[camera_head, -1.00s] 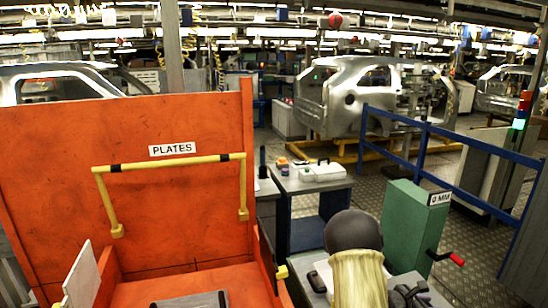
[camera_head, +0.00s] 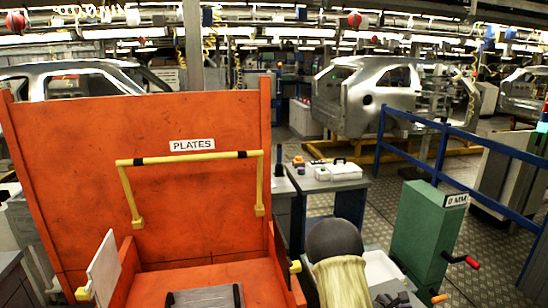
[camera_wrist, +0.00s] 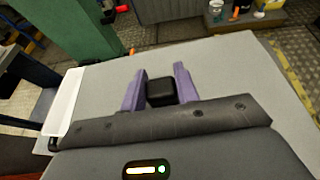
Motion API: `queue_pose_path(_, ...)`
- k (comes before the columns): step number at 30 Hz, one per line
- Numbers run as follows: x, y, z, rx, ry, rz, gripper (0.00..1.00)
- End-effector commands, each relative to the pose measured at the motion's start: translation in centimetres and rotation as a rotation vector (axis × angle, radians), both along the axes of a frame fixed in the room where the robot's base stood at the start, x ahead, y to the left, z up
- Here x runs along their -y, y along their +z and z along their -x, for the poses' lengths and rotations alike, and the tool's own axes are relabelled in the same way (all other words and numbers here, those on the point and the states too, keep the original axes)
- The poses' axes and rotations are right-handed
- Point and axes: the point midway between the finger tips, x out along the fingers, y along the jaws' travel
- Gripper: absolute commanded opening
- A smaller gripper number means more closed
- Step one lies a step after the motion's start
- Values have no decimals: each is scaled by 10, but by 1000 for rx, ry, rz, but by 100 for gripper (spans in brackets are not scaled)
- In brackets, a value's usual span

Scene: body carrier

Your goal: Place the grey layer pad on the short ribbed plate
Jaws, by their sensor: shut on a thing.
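My gripper (camera_wrist: 159,72) has two purple fingers in the wrist view. It is shut on a small dark block (camera_wrist: 162,93), above or on a grey surface. I cannot tell whether this block is the grey layer pad or part of it. In the head view my gripper (camera_head: 397,299) is low at the right, partly cut off by the frame. A grey flat piece with dark ends (camera_head: 203,298) lies in the orange carrier at the bottom edge. I cannot make out ribs on it, so I cannot tell if it is the short ribbed plate.
The orange carrier (camera_head: 80,130) has a PLATES label, a yellow bar (camera_head: 190,159) and an upright white panel (camera_head: 104,268). A grey bench top (camera_wrist: 245,70) bears a white tray (camera_wrist: 66,100). A green box with a red-handled crank (camera_head: 425,225) and blue railing (camera_head: 465,160) stand right.

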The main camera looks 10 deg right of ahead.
Motion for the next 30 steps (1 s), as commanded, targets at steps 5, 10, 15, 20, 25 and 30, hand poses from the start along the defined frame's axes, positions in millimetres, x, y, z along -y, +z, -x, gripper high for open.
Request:
queue_pose_path(5, -60, -22, -16, -5, 83, -8, 3)
queue_pose_path(10, -126, -44, -24, -5, 174, -11, 3)
queue_pose_path(15, -189, -64, -20, -8, 264, -8, 3)
queue_pose_path(20, -239, -78, -10, -7, 344, 1, 3)
queue_pose_path(25, -278, -89, 2, -4, 412, 9, 3)
queue_pose_path(30, -307, -97, 15, -1, 469, 18, 3)
